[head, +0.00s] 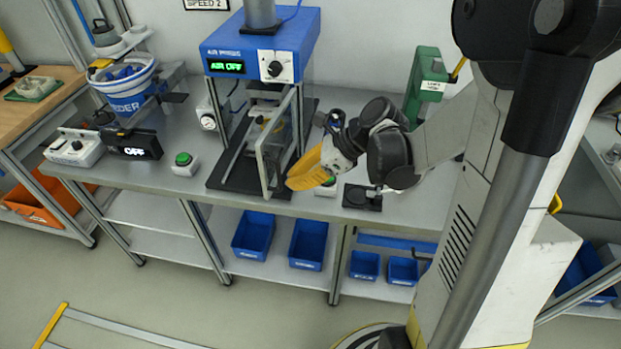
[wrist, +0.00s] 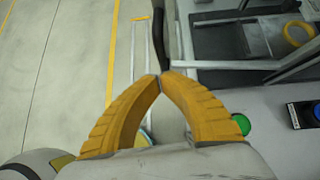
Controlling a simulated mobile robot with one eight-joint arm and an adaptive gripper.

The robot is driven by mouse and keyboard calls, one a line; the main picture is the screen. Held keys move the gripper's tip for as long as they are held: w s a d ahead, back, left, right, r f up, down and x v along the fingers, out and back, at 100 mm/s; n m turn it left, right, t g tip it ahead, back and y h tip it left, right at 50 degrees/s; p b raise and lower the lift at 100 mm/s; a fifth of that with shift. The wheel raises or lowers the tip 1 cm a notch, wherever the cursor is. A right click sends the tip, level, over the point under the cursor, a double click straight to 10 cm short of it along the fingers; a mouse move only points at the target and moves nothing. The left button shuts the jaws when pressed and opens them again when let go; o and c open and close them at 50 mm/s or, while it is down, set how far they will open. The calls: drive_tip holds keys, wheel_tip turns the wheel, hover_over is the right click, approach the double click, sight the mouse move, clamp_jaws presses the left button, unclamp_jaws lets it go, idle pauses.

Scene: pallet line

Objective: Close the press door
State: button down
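The press (head: 262,45) stands on the workbench with a blue head and a green display reading AIR OFF. Its clear framed door (head: 276,148) stands open, swung out towards the bench's front edge. My gripper (head: 290,184) is beside the door's free edge, on its right. In the wrist view its yellow fingers (wrist: 162,75) are brought together, with their tips meeting. A dark bar, apparently the door handle (wrist: 157,32), shows just beyond the tips. I cannot tell whether the tips touch it, but no clear grip on it shows.
A green button box (wrist: 240,123) is close to the right finger. Another green button (head: 184,160) stands left of the press. A green tool stand (head: 428,82) is behind my arm. The bench's front edge is below the gripper, with blue bins (head: 307,245) on the shelf.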

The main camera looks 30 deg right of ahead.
drive_tip(key=shift+w+a, duration=0.25)
drive_tip(key=shift+a, duration=0.05)
drive_tip(key=shift+a, duration=0.1)
